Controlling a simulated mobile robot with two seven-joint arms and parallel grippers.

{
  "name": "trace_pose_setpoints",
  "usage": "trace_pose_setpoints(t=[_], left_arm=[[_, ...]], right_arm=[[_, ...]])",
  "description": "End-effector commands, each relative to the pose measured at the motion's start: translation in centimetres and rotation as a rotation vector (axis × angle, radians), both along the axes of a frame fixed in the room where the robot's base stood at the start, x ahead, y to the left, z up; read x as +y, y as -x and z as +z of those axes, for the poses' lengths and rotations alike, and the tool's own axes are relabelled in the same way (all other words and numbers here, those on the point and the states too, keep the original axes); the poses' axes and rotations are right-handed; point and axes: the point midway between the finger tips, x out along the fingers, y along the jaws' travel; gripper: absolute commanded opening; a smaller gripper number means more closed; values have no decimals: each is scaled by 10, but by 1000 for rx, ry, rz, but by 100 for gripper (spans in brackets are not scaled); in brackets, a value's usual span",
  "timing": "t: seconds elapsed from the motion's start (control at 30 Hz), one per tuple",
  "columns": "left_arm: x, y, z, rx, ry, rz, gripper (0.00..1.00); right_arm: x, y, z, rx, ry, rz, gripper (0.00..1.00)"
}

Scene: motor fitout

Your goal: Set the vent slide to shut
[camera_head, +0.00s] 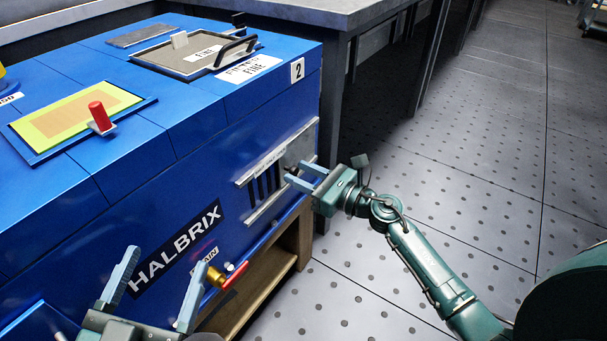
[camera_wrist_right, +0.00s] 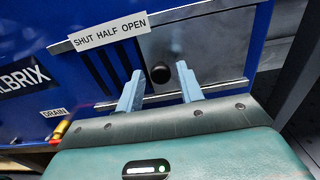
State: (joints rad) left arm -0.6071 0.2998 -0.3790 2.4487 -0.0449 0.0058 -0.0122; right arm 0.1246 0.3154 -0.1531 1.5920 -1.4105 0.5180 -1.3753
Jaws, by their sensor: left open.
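The vent slide (camera_head: 302,146) is a grey metal plate with a dark knob, at the right end of two rails on the blue machine's front. It also shows in the right wrist view (camera_wrist_right: 195,42), with its knob (camera_wrist_right: 160,74). The dark vent slots (camera_head: 262,187) left of the plate are uncovered. A label (camera_wrist_right: 110,30) above reads SHUT, HALF, OPEN from left to right; the plate is at the OPEN end. My right gripper (camera_head: 306,175) is open, its fingers either side of the knob with gaps. My left gripper (camera_head: 165,262) is open and empty, at the lower left.
A brass drain valve with a red handle (camera_head: 235,276) sits low on the machine (camera_head: 60,225), near my left gripper. A tray with a black handle (camera_head: 236,50) and a red knob (camera_head: 99,115) are on top. A grey table (camera_head: 330,12) stands behind; floor at right is clear.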

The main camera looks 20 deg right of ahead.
Motion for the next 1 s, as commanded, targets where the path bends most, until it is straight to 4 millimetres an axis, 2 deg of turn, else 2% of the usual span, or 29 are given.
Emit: trace_pose_setpoints(t=[0.07, 0.43, 0.77, 0.87, 1.0], left_arm=[[0, 0, 0, -1, -1, -1, 75], [0, 0, 1, -5, 0, -2, 75], [-1, 0, 3, -6, -2, -2, 75], [0, 0, 10, -14, -11, 1, 75], [1, -1, 14, -22, -42, 11, 75]], right_arm=[[0, 0, 0, 0, 0, 0, 30], [0, 0, 0, 0, 0, 0, 0], [2, 2, 0, 1, 0, 1, 0], [15, 12, 2, 2, 0, 3, 0], [44, 35, 2, 5, -2, 5, 0]])
